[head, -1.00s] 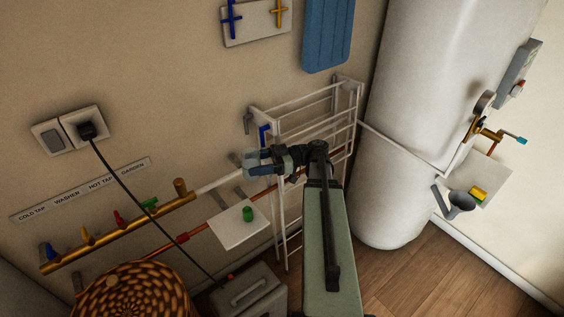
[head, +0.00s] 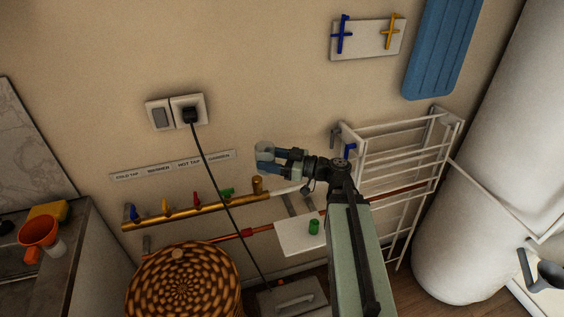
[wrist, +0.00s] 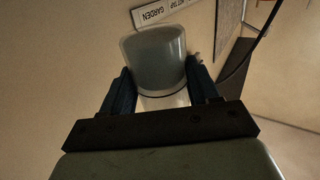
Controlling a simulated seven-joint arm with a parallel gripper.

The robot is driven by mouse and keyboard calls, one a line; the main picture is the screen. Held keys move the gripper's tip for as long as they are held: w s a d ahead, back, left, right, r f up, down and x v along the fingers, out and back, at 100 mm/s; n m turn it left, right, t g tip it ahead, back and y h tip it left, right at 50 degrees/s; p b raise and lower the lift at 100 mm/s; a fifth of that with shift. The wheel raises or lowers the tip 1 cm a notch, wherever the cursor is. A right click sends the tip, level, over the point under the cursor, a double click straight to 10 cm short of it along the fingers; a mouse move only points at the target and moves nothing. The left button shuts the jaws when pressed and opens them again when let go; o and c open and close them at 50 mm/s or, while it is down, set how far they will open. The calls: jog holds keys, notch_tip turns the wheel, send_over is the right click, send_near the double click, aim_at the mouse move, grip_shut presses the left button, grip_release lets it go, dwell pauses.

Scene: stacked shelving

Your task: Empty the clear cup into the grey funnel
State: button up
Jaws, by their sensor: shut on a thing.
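The clear cup (head: 264,148) is held in front of the wall in the head view, near the right end of the label strip. My gripper (head: 271,157) is shut on it. In the wrist view the cup (wrist: 155,58) sits between the two blue fingers of my gripper (wrist: 160,88); it looks greyish and translucent, and I cannot tell what is inside. The grey funnel (head: 548,276) is at the far right edge of the head view, beside the white tank and partly cut off. My gripper is far to the left of it and apart from it.
A white drying rack (head: 400,160) and the white tank (head: 475,170) stand between my gripper and the funnel. A brass manifold (head: 200,211) with coloured taps runs below the cup. A wicker basket (head: 185,285), a black cable and a counter with an orange jug (head: 38,232) are left.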

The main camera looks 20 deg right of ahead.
jog(key=shift+w+a+r, duration=0.1)
jog(key=shift+a+r, duration=0.2)
jog(key=shift+a, duration=0.55)
jog(key=shift+d+f+t, duration=0.1)
jog(key=shift+d+t, duration=0.2)
jog(key=shift+d, duration=0.8)
jog(key=s+d+f+m+t+h, duration=0.3)
jog(key=s+d, duration=0.4)
jog(key=d, duration=0.8)
jog(key=s+d+f+m+t+h, duration=0.15)
jog(key=s+d+f, duration=0.4)
jog(key=d, duration=0.95)
jog(key=s+d+f+m+t+h, duration=0.1)
jog(key=s+d+f+m+h, duration=0.15)
jog(key=s+d, duration=0.9)
jog(key=s+d+f+m+h, duration=0.2)
jog(key=s+d+f+h, duration=0.2)
jog(key=s+d, duration=0.4)
jog(key=s+d+f+m+h, duration=0.3)
jog(key=s+d+f+h, duration=0.2)
jog(key=s+d+f, duration=0.2)
jog(key=s+d+f+m+t+h, duration=0.1)
jog(key=s+d+f+h, duration=0.3)
jog(key=s+d, duration=0.5)
jog(key=shift+s+f+m+h, duration=0.3)
jog(key=shift+s+f+m, duration=0.45)
jog(key=shift+m, duration=0.15)
